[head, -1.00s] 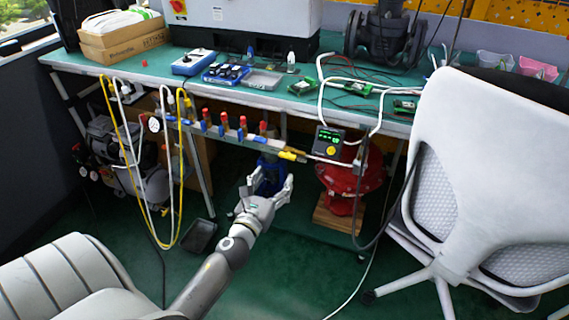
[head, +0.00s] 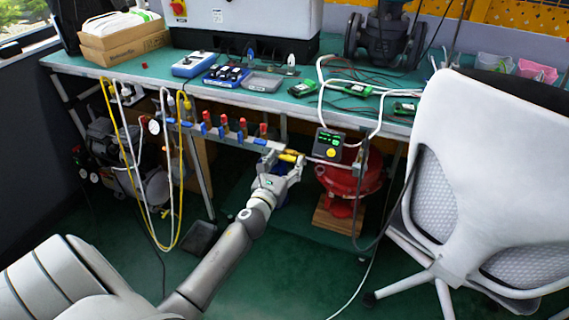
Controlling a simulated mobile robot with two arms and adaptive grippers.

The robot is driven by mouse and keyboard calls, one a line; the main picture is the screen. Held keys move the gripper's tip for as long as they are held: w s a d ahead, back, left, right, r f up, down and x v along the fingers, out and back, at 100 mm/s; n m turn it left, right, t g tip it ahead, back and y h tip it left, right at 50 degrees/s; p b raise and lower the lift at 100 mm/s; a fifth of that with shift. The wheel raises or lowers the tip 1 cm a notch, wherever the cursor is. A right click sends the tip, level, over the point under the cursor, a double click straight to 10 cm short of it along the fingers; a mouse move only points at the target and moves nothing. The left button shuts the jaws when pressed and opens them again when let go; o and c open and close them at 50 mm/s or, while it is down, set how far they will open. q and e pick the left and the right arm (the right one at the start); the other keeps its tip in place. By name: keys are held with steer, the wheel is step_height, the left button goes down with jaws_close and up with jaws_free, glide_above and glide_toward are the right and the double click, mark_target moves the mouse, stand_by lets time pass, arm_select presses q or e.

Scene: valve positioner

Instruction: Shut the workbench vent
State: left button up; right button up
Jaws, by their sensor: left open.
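A yellow lever handle (head: 289,157) sits at the right end of the manifold rail (head: 213,134) under the workbench's front edge; I take it as the vent handle. It points roughly along the rail. My left gripper (head: 283,163) is open right at the yellow lever, with one finger on each side of its visible part. Whether the fingers touch it I cannot tell. The fingers hide part of the lever and its valve body. My right gripper is out of view.
The manifold has several red-and-blue valves. A small device with a green display (head: 328,144) hangs just right of the lever, above a red round actuator (head: 348,180). Yellow and white hoses (head: 180,170) hang at left. A white chair (head: 465,160) stands at right.

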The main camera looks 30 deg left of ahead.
arm_select(q)
jaws_close()
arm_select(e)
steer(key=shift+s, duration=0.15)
arm_select(q)
steer(key=shift+f+n, duration=0.1)
steer(key=shift+n, duration=0.3)
steer(key=shift+n+p, duration=1.05)
steer(key=shift+n, duration=7.65)
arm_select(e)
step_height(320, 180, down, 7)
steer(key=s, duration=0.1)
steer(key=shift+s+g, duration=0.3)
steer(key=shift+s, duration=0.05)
arm_select(q)
steer(key=shift+f, duration=0.1)
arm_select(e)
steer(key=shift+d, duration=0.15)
arm_select(q)
steer(key=c, duration=1.2)
jaws_free()
